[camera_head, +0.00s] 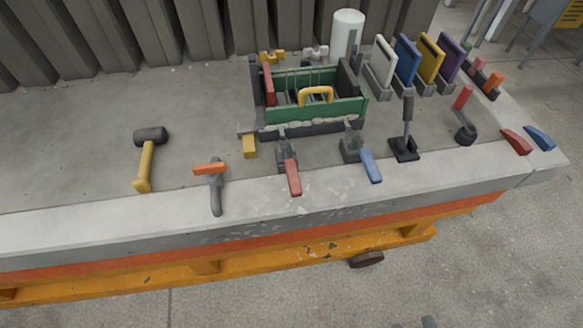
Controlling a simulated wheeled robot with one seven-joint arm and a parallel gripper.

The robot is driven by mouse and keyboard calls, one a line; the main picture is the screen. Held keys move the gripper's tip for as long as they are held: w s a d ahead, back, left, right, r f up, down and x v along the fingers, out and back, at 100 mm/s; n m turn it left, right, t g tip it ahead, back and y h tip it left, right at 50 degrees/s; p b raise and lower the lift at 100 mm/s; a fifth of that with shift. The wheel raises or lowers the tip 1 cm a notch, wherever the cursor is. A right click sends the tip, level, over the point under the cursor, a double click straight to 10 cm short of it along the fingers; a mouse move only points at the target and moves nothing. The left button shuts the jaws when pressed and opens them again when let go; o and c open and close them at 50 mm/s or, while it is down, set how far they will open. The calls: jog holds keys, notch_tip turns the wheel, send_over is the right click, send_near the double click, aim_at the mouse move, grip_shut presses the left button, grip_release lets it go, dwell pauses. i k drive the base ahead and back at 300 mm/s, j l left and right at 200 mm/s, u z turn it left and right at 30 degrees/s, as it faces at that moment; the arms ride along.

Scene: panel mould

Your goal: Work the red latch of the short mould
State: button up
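The green-walled mould (345,108) stands on the grey bench and has a yellow handle (316,93) inside. A latch with a red handle (293,180) is fixed in front of it; its handle lies low, pointing toward the bench's front edge. A similar latch with a blue handle (371,166) is to its right, also lying low. I cannot tell whether either latch is locked. Small dark tips at the bottom edge look like part of my gripper (415,323); they are well below the bench edge, away from the latches, and mostly out of frame.
A black upright lever (407,118) and a red-handled lever (463,98) stand to the right. Coloured panels (406,58) and a white cylinder (346,32) stand behind.

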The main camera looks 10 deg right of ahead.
aim_at(294, 187)
jog(key=l+u, duration=0.1)
jog(key=u, duration=0.4)
jog(key=k+u, duration=0.1)
jog(key=u, duration=0.4)
jog(key=k+u, duration=0.1)
jog(key=u, duration=0.4)
jog(key=k+l+u, duration=0.15)
jog(key=l, duration=0.2)
jog(key=i+l, duration=0.1)
jog(key=l, duration=0.1)
